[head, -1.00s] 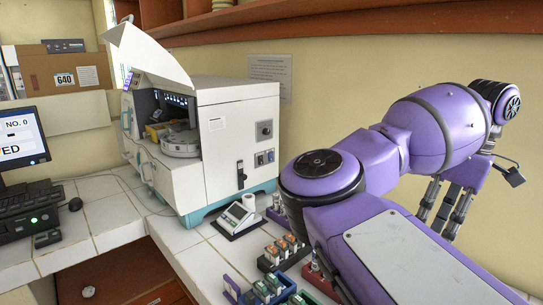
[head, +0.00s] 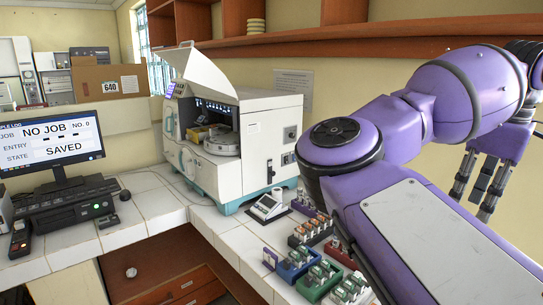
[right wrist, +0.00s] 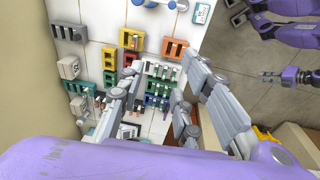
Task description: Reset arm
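My right arm fills the right side of the head view, bent over the bench, and its gripper (head: 487,185) hangs fingers-down at the right edge. In the right wrist view the right gripper (right wrist: 163,72) has its fingers spread wide, with nothing between them, high over the bench racks. My left gripper is not in the head view. In the right wrist view a small gripper on a purple arm (right wrist: 270,76) shows at the right, over the floor; its finger opening is too small to judge.
Several coloured racks, including a blue one (head: 295,270), stand below my right arm. A monitor (head: 55,135) reads "NO JOB" and "SAVED". A wooden shelf (head: 330,38) runs above along the wall.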

